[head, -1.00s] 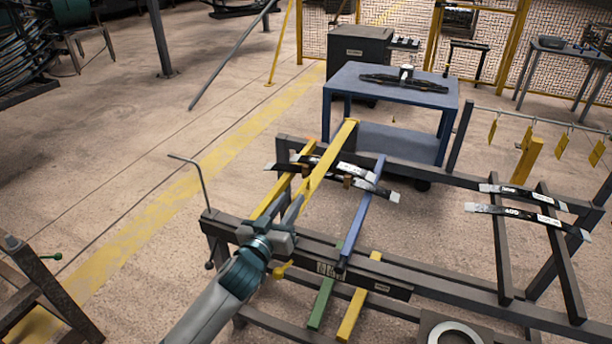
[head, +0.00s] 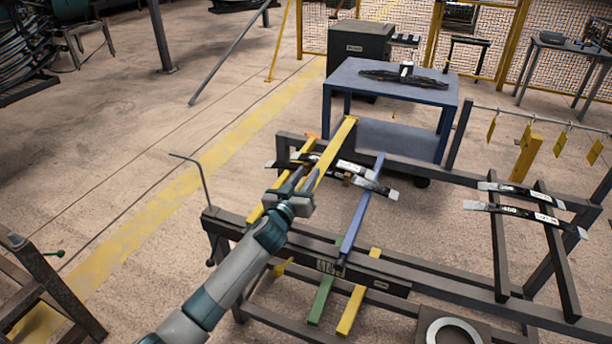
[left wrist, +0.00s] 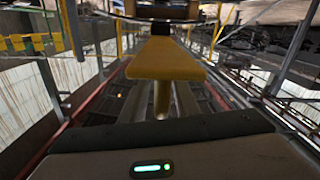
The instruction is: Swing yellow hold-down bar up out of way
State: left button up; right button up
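The yellow hold-down bar (head: 335,145) slants across the left bay of the dark rack in the head view, its far end raised over the rear rail. Dark leaf springs (head: 352,168) with pale ends lie beneath it. My left gripper (head: 307,182) is at the bar's nearer part, partly covering it. Whether it touches the bar is unclear, and I cannot tell how far its fingers are open. In the left wrist view a broad yellow piece (left wrist: 168,60) with a yellow stem fills the middle, just ahead of the gripper body. My right gripper is not in view.
A blue bar (head: 363,212) crosses the rack right of the yellow one. More springs (head: 515,213) lie on the right bay. A blue table (head: 390,80) stands behind the rack. A bent grey rod (head: 203,182) rises at the rack's left corner. Floor at left is open.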

pick_arm(q)
grip_shut()
dwell(0.8)
